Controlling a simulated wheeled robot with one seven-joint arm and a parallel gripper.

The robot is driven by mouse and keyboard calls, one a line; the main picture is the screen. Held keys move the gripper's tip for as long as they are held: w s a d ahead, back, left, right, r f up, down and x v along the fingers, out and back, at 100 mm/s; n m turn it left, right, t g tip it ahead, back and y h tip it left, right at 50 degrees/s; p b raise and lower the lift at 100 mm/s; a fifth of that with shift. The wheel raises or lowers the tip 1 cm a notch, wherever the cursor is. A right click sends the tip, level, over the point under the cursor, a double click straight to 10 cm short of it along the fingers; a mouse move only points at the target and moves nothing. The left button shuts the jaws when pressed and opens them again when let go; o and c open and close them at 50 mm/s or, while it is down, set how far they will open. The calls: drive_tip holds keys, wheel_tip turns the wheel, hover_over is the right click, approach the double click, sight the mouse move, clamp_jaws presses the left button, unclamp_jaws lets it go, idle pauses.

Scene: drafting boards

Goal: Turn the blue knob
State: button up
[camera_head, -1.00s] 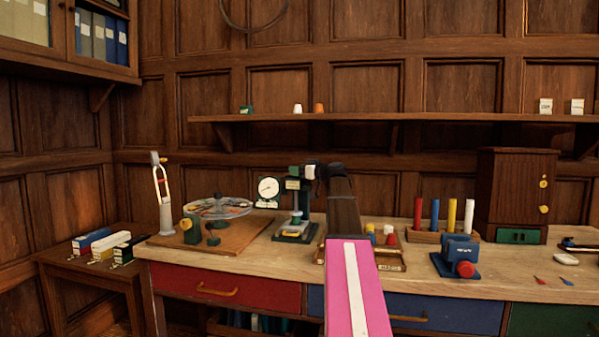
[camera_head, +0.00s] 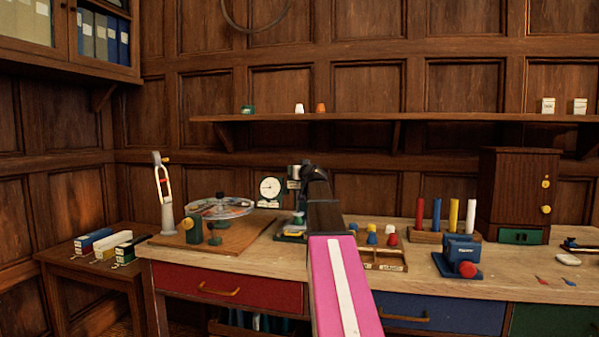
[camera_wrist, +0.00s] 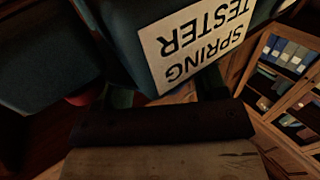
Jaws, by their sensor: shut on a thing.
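The spring tester stands at mid-bench with a round white gauge (camera_head: 270,188). Its lettered white plate (camera_wrist: 197,42) fills the top of the wrist view, upside down, on a dark teal body. My gripper (camera_wrist: 165,92) is close against this body, its fingers partly hidden below the plate. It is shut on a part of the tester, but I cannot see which. In the head view my gripper (camera_head: 298,172) is at the tester's top, partly covered by my arm. No blue knob is clearly visible on the tester. A small blue cap (camera_head: 371,239) stands in the wooden tray.
The wooden tray (camera_head: 385,267) holds several coloured caps right of my arm. Farther right are a blue device with a red knob (camera_head: 467,269), coloured rods (camera_head: 453,215) and a wooden cabinet (camera_head: 512,190). A reel board (camera_head: 237,240) lies left of the tester.

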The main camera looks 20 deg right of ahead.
drive_tip(key=shift+a+m+h, duration=0.15)
drive_tip(key=shift+m+h, duration=0.85)
drive_tip(key=shift+h, duration=0.5)
drive_tip(key=o, duration=0.9)
drive_tip(key=shift+o, duration=0.2)
drive_tip(key=s+a, duration=0.2)
drive_tip(key=s, duration=0.8)
drive_tip(key=shift+s, duration=0.3)
